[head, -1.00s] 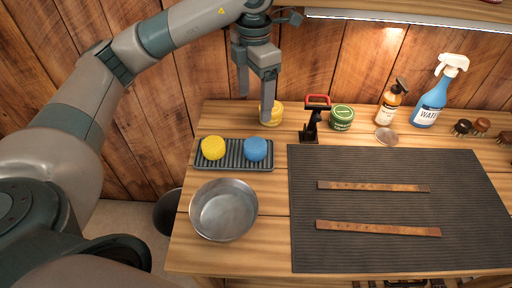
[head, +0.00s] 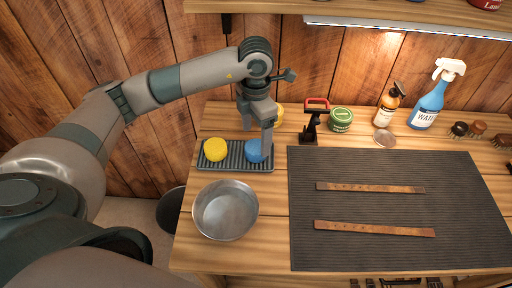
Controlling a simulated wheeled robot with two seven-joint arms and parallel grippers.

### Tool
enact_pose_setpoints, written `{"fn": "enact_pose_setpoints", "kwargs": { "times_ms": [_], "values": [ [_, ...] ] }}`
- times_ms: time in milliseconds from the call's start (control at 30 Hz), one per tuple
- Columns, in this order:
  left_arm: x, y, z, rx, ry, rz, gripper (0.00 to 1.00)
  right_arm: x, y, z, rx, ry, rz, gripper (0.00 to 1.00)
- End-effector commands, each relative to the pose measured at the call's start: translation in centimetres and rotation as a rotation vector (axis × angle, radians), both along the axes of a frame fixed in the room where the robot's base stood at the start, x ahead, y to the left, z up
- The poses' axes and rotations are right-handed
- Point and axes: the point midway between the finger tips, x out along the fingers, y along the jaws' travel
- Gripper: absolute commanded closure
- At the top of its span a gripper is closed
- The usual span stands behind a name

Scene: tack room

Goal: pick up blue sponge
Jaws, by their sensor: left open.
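The blue sponge (head: 253,152) is round and sits on the right part of a dark ribbed tray (head: 234,162) at the back left of the workbench. My left gripper (head: 256,148) points down at the blue sponge, open, with a finger in front of its right side. The gripper hides part of the sponge, and I cannot tell whether they touch. A yellow sponge (head: 215,149) sits on the left of the same tray. My right gripper is not in view.
A metal bowl (head: 225,210) stands in front of the tray. Behind the gripper is a partly hidden yellow item (head: 279,115). A red-handled black tool (head: 312,122) and a green tin (head: 340,119) stand to the right. A dark mat (head: 390,205) holds two leather straps.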

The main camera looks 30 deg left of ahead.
Motion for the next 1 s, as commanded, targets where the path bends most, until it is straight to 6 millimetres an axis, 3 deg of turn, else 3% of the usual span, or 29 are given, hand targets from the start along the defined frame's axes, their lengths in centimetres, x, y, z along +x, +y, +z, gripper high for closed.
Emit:
{"fn": "enact_pose_setpoints", "kwargs": {
  "times_ms": [533, 733, 1000],
  "values": [
    [0.1, 0.0, -0.9, 0.000, 0.002, 0.000, 0.26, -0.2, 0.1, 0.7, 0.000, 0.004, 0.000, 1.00],
    [0.3, -0.1, -3.0, 0.000, 0.004, 0.000, 0.26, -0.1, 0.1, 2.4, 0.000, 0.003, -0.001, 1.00],
    [0.4, 0.0, -5.5, -0.001, -0.002, 0.001, 0.26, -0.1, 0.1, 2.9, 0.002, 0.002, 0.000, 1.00]
  ]
}}
